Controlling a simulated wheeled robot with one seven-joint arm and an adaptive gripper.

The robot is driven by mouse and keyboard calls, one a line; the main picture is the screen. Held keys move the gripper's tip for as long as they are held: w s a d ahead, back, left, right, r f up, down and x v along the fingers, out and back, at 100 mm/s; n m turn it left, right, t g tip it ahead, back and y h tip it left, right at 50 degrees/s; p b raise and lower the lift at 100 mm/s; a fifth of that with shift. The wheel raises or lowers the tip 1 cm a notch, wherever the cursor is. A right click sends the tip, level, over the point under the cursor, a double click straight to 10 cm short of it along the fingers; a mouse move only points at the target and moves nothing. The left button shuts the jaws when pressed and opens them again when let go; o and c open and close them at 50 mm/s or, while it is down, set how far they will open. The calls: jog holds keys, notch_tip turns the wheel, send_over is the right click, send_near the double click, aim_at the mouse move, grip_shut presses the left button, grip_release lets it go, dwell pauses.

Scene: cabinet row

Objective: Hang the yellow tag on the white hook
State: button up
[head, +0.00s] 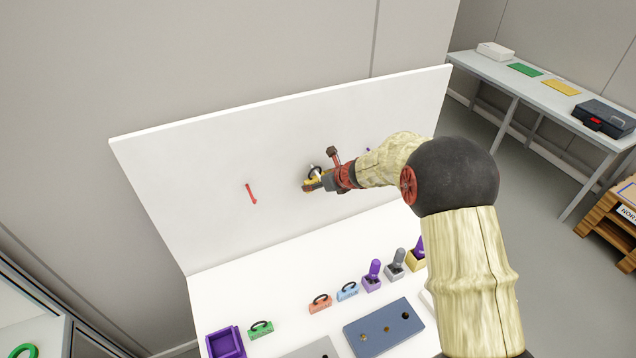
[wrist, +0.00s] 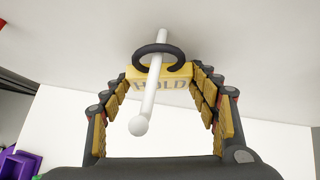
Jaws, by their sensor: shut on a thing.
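The yellow tag (head: 307,188) is held up near the white upright board. In the wrist view the tag (wrist: 147,85) reads HOLD and has a black ring (wrist: 175,63) on top. The white hook (wrist: 150,97) is a peg with a ball end, sticking out from the board. The peg appears to pass through the ring, with the ball end on my side of it. In the head view the hook (head: 316,169) is partly hidden by the ring and my gripper. My gripper (head: 316,184) is shut on the tag; its fingers (wrist: 165,92) grip the tag's two sides.
A red hook (head: 251,193) is on the board (head: 200,160) to the left, and a purple one (head: 368,150) is to the right. Below, the white counter holds a purple tray (head: 226,343), tags with rings, plugs and a grey-blue block (head: 384,328).

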jog(key=o, duration=0.9)
jog(key=v, duration=1.2)
